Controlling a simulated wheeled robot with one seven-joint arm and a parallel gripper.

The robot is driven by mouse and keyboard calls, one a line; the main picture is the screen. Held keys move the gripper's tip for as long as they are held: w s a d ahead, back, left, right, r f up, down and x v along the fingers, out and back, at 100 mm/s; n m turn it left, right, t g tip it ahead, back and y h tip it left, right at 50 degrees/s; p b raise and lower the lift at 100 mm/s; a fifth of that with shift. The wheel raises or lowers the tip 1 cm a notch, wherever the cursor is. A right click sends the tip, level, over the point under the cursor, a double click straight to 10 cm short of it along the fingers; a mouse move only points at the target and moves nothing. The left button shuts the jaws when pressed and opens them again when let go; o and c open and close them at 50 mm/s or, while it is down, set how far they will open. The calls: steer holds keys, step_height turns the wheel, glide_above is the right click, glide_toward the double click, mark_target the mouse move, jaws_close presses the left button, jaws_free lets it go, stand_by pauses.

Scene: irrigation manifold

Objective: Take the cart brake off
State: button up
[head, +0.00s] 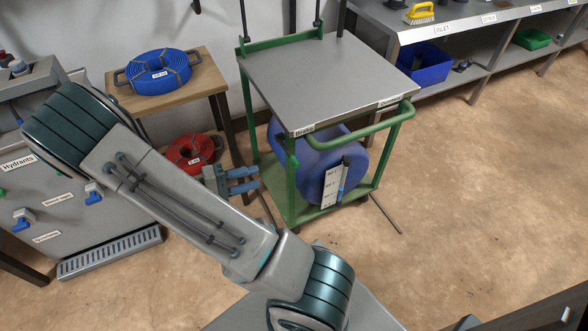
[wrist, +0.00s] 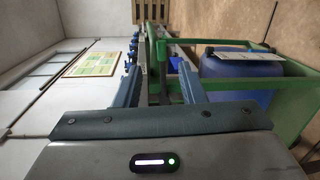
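The cart (head: 318,70) has a green frame, a grey top and a blue drum (head: 310,170) on its lower shelf. A "Brake" label (head: 304,131) sits at its front left corner. A short upright piece, probably the brake lever (head: 291,158), shows just below that label against the corner post. My gripper (head: 256,180) is left of this post, fingers pointing at the cart, open and apart from it in the head view. In the wrist view, a dark upright piece (wrist: 164,88) and the green frame (wrist: 153,60) show between the blue fingers (wrist: 160,88); contact cannot be told.
A wooden stand (head: 185,92) with a blue hose coil (head: 158,72) is left of the cart, a red coil (head: 192,153) below it. The hydrant unit (head: 60,215) is at far left. Shelving (head: 460,45) stands behind right. The floor (head: 480,180) at right is clear.

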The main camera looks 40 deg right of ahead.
mark_target(294, 160)
steer(key=shift+t+h, duration=0.4)
steer(key=shift+h, duration=0.3)
steer(key=x, duration=0.4)
steer(key=f+x, duration=0.1)
steer(key=x, duration=0.4)
steer(key=w+b+x, duration=0.1)
steer(key=x, duration=0.3)
steer(key=shift+d+f, duration=0.35)
steer(key=shift+d, duration=0.1)
jaws_close()
